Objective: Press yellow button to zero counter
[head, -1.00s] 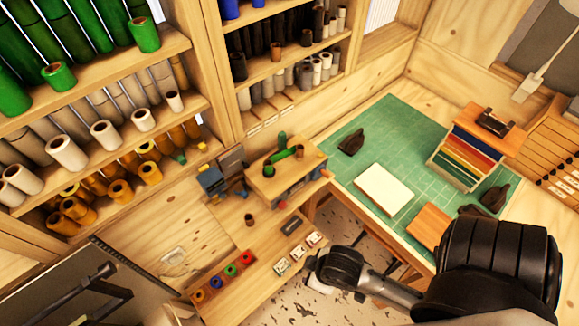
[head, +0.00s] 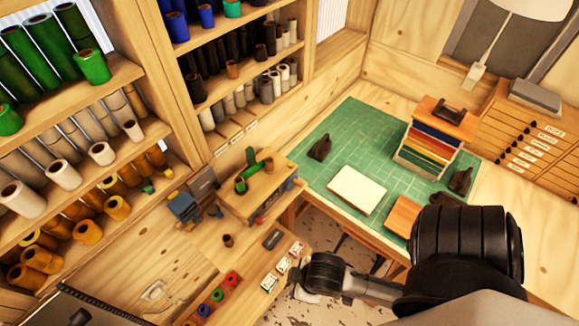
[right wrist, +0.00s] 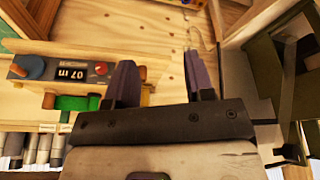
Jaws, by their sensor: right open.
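The counter (right wrist: 66,72) shows in the right wrist view as a grey panel on a wooden unit, with a dark display of white characters, a red round part and a blue knob (right wrist: 28,67). I cannot pick out the yellow button for certain in either view. The same wooden unit (head: 262,203) stands on the bench in the head view. My right gripper (right wrist: 160,78) is open and empty, with its fingers apart to the right of the counter panel. My left gripper is not in view.
Shelves of foil rolls (head: 60,172) stand at the left. A green mat (head: 385,140) with a cream block (head: 357,189) lies on the right table. A rack of coloured rolls or reels (head: 217,296) sits on the front bench. Green rolls (right wrist: 75,102) lie close to the counter.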

